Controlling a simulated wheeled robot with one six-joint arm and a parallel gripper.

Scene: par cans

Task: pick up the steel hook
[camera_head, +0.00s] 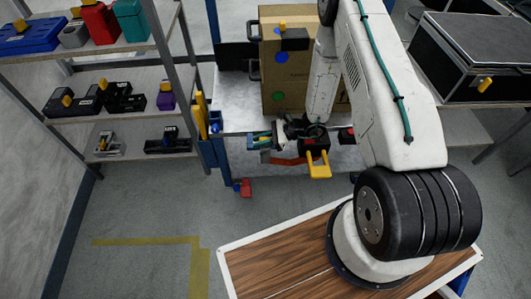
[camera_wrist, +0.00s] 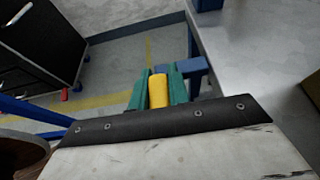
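My gripper (camera_head: 264,139) is at the left edge of the grey bench, at the end of my white arm. In the wrist view, its two teal fingers (camera_wrist: 158,88) stand on either side of a yellow cylindrical piece (camera_wrist: 158,91). The piece fills the gap, but I cannot tell whether the fingers press on it or what it belongs to. I cannot make out a steel hook clearly in either view. A blue holder (camera_head: 213,151) with upright yellow parts (camera_head: 201,112) is at the bench's left end.
A cardboard box (camera_head: 288,80) stands on the bench (camera_head: 236,108). A shelf rack (camera_head: 133,125) with tools and cases is at the left. A black case (camera_head: 475,62) is at the upper right. A small red block (camera_head: 246,188) lies below the bench. Open floor (camera_head: 150,215) is at lower left.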

